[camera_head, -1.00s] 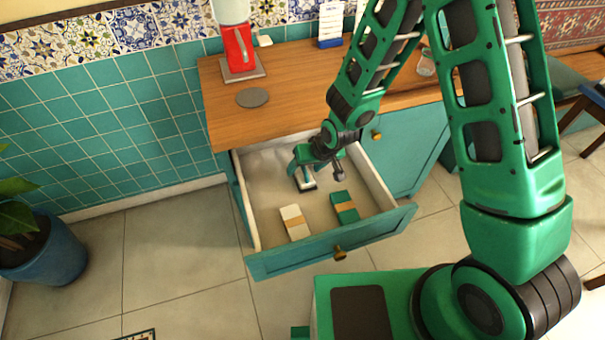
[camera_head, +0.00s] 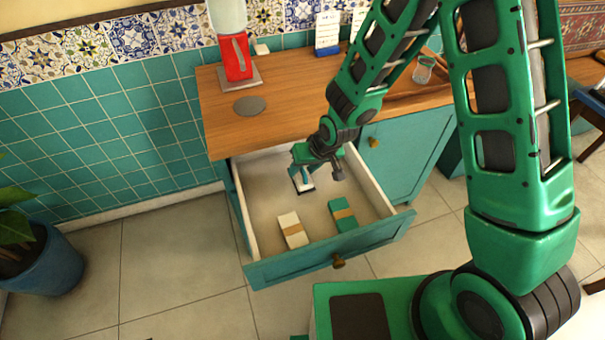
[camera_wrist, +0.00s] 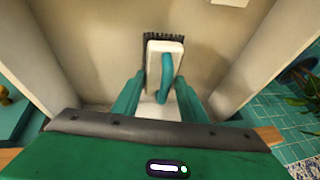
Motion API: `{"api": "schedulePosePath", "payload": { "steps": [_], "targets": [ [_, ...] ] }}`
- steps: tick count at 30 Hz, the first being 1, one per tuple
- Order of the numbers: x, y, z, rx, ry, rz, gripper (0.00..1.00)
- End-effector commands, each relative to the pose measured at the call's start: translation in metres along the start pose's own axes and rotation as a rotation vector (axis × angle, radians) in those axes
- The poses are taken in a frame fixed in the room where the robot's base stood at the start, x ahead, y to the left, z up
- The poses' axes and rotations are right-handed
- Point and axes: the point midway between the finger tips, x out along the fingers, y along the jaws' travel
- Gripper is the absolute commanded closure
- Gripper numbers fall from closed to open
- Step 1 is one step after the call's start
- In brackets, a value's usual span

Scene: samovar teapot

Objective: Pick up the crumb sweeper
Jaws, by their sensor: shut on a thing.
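The crumb sweeper (camera_wrist: 154,50) has a white body, a teal handle loop and dark bristles along one edge. In the wrist view it lies between the two teal fingers of my gripper (camera_wrist: 158,95), which are shut on it. In the head view my gripper (camera_head: 301,176) is inside the open drawer, towards its back, and the sweeper (camera_head: 304,187) shows just below it. The arm hides part of the sweeper there. I cannot tell whether it touches the drawer floor.
The open teal drawer (camera_head: 330,262) also holds a white banded packet (camera_head: 292,231) and a green banded packet (camera_head: 341,213) near its front. Drawer walls stand close on both sides. A red grinder (camera_head: 237,58) and a grey disc (camera_head: 249,105) are on the wooden counter (camera_head: 285,98).

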Motion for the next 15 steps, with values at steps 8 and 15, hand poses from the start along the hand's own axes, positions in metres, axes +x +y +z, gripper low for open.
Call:
{"api": "schedulePosePath", "payload": {
  "steps": [8,15],
  "targets": [
    [-0.061,-0.014,-0.027,-0.001,0.008,-0.002,0.91],
    [-0.107,-0.023,-0.046,-0.001,0.008,-0.001,0.91]
  ]
}}
